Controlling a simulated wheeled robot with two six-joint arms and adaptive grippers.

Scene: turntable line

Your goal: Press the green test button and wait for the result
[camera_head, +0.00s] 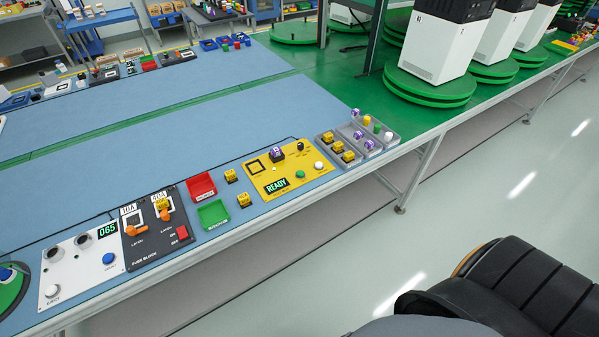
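The yellow test panel (308,182) lies near the front edge of the blue bench. Its green button (300,174) is on the front part, with a white button (318,165) to its right. The panel's display (277,186) reads READY in green. A purple-and-white piece (277,150) sits in or on a black socket at the back of the panel. A black knob (300,146) and a dark square outline (255,167) are also on the panel. Nothing touches the green button. Neither of my grippers is in view.
A grey tray (392,142) with yellow, purple and other pieces stands right of the panel. Red (201,186) and green (213,214) bins, two loose yellow pieces, a black fuse panel (153,245) and a white panel (84,275) stand left. The bench behind is mostly clear.

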